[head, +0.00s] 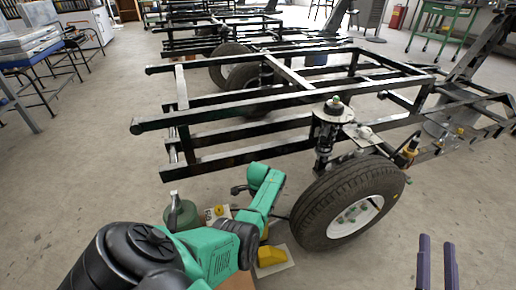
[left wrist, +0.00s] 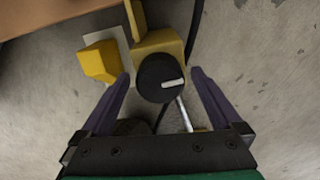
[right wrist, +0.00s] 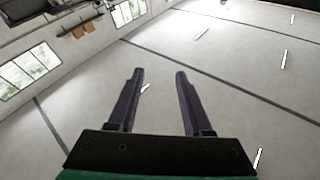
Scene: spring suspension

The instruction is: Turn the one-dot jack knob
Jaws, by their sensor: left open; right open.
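A round black knob (left wrist: 162,78) with a white pointer bar shows in the left wrist view, on a yellow box (left wrist: 158,43). I cannot make out any dot mark on it. My left gripper (left wrist: 160,74) is open, with its two purple fingers on either side of the knob and gaps between them and it. In the head view my left arm covers that gripper and the knob. My right gripper (head: 437,264) is open and empty at the lower right of the head view; in the right wrist view its fingers (right wrist: 158,75) point at blank wall or ceiling.
A yellow block (left wrist: 98,62) on a pale plate sits beside the knob's box. In the head view, a large tyre (head: 312,208) and black chassis frame (head: 240,113) stand just beyond my left arm. A dark green canister (head: 181,215) is near that arm. Floor at front right is clear.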

